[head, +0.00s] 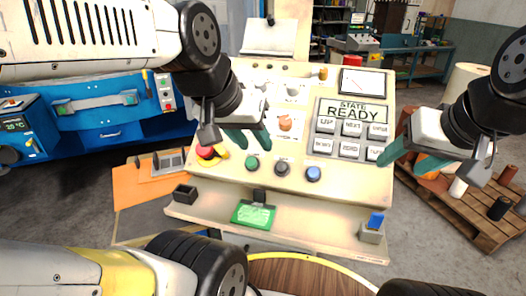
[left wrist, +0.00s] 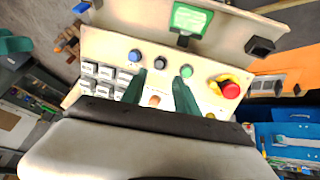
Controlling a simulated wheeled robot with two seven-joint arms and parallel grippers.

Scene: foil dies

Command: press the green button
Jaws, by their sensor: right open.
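The green button (head: 252,162) is the leftmost of three round buttons in the lower row of a cream control panel (head: 225,172). The left wrist view shows it too (left wrist: 186,71), beyond the fingertip on the right. My left gripper (head: 252,146) is over the panel just above the button row, with its teal fingers apart and nothing between them. In the left wrist view its fingertips (left wrist: 159,74) point toward the button row; I cannot tell whether they touch the panel. My right gripper (head: 405,165) is open and empty at the panel's right edge.
A dark button (head: 282,169) and a blue button (head: 313,174) sit right of the green one. A red mushroom button (head: 205,152) in a yellow surround is to its left. Grey keys (head: 350,149) lie under a READY display (head: 353,113). A green-screened device (head: 254,215) stands on the front ledge.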

